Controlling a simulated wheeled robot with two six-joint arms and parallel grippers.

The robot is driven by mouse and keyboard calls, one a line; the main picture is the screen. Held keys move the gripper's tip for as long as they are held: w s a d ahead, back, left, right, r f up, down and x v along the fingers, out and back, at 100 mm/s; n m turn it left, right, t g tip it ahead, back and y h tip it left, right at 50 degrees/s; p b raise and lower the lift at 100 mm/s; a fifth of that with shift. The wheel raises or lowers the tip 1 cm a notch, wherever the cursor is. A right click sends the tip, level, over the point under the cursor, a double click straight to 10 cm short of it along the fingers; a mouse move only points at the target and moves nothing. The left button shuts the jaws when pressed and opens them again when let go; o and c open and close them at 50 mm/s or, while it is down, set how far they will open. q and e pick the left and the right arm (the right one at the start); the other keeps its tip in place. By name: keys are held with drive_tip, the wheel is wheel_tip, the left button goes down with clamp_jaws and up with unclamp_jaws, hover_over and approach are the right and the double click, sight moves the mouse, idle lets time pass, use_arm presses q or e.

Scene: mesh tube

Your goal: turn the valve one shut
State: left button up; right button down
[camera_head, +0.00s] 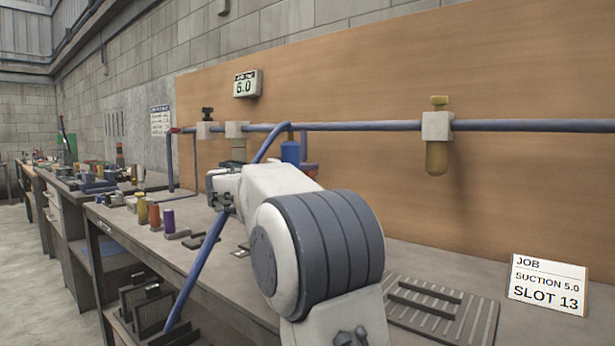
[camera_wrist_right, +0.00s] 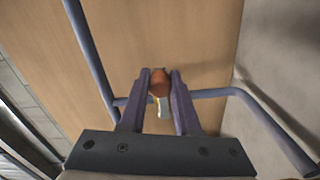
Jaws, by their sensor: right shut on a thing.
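In the right wrist view, my right gripper (camera_wrist_right: 160,77) is shut on a red-orange knob (camera_wrist_right: 158,86), which sits between the fingertips in front of a blue pipe (camera_wrist_right: 210,94). A pale stem shows below the knob. In the head view my right gripper (camera_head: 221,189) reaches in towards the panel; its fingertips are hard to make out. Along the blue pipe (camera_head: 372,126) there, a red piece (camera_head: 175,130) shows at the left end, then a block with a black knob (camera_head: 207,113). I cannot tell which is valve one. My left gripper is out of view.
A brass-knobbed fitting (camera_head: 437,126) is on the pipe at right. A job card (camera_head: 547,285) and a grooved mat (camera_head: 470,318) are on the bench. Several spools stand at left.

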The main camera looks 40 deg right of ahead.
drive_tip(key=c, duration=0.6)
unclamp_jaws()
